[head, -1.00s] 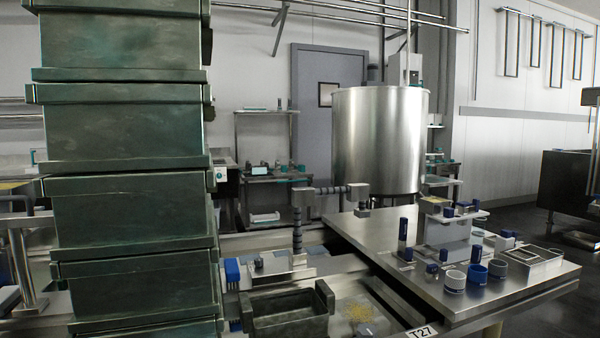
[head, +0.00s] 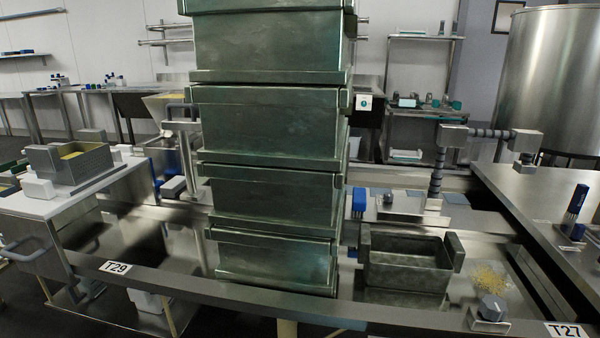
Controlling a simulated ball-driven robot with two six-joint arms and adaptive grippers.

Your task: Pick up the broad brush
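No gripper of mine shows in the head view. A blue upright block with ridges (head: 359,203) stands behind the metal counter's dark tub, just right of the bin stack; it may be a brush, but I cannot tell for sure. A slim dark-blue-handled tool (head: 577,200) stands upright on the right-hand steel table, with a pale lower part; it could also be a brush. I cannot tell which of them is the broad brush.
A tall stack of dark green bins (head: 268,125) blocks the middle. A grey jointed post (head: 438,170) stands behind the open dark metal tub (head: 405,270). Yellowish crumbs (head: 488,279) lie right of the tub. A white-topped table (head: 45,208) with a metal box is at left.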

